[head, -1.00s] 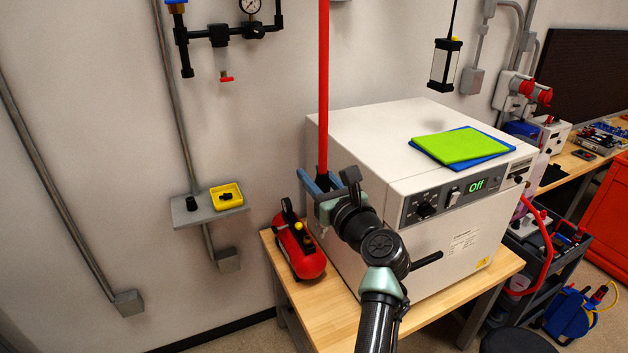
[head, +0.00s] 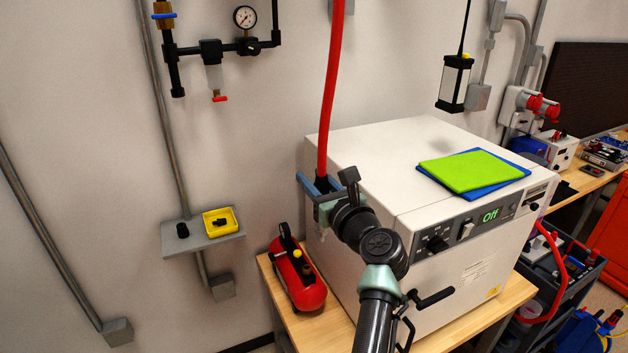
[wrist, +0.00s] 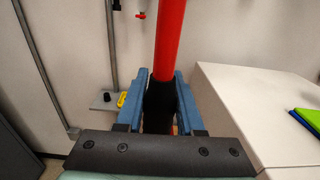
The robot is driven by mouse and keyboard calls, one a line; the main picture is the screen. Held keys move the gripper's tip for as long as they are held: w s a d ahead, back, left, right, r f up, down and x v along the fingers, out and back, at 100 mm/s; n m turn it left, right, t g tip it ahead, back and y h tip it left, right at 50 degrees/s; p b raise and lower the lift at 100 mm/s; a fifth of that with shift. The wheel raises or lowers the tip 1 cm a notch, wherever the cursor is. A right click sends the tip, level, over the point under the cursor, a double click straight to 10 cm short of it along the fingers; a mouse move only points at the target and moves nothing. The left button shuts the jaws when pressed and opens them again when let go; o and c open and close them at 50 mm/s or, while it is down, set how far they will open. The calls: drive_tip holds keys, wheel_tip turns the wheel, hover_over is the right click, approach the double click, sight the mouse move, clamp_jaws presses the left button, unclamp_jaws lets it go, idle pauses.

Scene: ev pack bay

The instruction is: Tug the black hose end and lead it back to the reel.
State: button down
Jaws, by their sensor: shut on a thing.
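The red hose (head: 330,90) hangs from above the head view and ends in a black hose end (wrist: 158,98). My gripper (head: 320,186) has its blue fingers on either side of that black end and is shut on it, beside the white oven's left rear edge. In the wrist view the black end stands upright between the fingers, and the red hose rises from it. The lower tip of the end is hidden by the gripper. The reel is not in view; the hose's top runs out of the picture.
The white oven (head: 450,275) with green and blue cloths (head: 470,169) stands right of my gripper. A red compressor (head: 298,280) sits on the wooden bench below. A grey wall shelf (head: 195,240) holds a yellow tray (head: 221,223). Pipework with a gauge (head: 245,17) is up left.

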drive_tip(key=shift+r, duration=0.1)
drive_tip(key=c, duration=0.8)
unclamp_jaws()
drive_tip(key=o, duration=0.4)
drive_tip(key=shift+s, duration=0.15)
drive_tip(key=shift+c, duration=0.2)
drive_tip(key=o, duration=0.4)
drive_tip(key=shift+o, duration=0.2)
drive_tip(key=v, duration=1.1)
